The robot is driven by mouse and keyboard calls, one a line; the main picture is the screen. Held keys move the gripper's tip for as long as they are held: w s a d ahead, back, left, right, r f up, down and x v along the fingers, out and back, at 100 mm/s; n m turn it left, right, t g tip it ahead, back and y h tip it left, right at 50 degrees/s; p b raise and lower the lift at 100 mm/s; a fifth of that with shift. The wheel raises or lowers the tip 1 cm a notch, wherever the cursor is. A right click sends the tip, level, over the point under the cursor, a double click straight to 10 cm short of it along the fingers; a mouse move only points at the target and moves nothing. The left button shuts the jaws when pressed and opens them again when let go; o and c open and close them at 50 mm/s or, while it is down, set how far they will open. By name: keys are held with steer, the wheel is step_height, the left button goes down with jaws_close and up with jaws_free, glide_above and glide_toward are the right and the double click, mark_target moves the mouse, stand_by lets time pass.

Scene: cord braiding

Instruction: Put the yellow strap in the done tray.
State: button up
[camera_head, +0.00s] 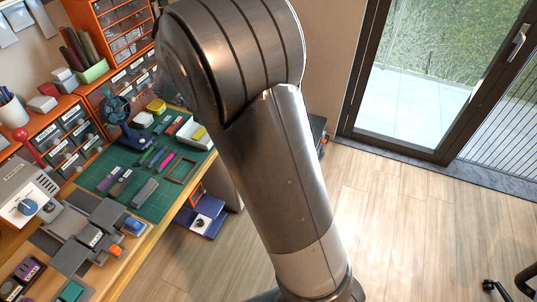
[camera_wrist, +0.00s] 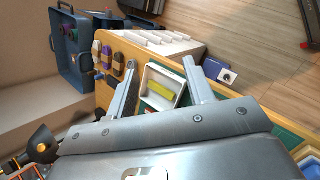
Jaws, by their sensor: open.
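The yellow strap (camera_wrist: 165,80) lies inside a small white tray (camera_wrist: 146,91) on the workbench. My gripper (camera_wrist: 170,68) is open and empty in the wrist view. Its two fingers stand apart, with the tray and strap seen between them. I cannot tell how far above the tray they are. In the head view my gripper is hidden and my arm fills the middle.
The green cutting mat (camera_head: 107,169) bears pink, purple and grey strips and a wooden frame (camera_head: 182,168). Orange drawer units (camera_head: 70,125) line the back. In the wrist view a blue case (camera_wrist: 68,55) is at left.

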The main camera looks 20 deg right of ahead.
steer(key=s+d+r+m+y, duration=0.2)
steer(key=s+r+m, duration=0.25)
steer(key=s, duration=0.35)
steer(key=s+d+r+m+y, duration=0.25)
steer(key=s+r, duration=0.25)
steer(key=s, duration=0.3)
steer(key=s+a+r+m+t+y, duration=0.1)
steer(key=s+m, duration=0.6)
steer(key=s, duration=0.8)
steer(key=shift+a+r+y, duration=0.2)
steer(key=shift+r+y, duration=0.15)
steer(key=shift+r, duration=0.35)
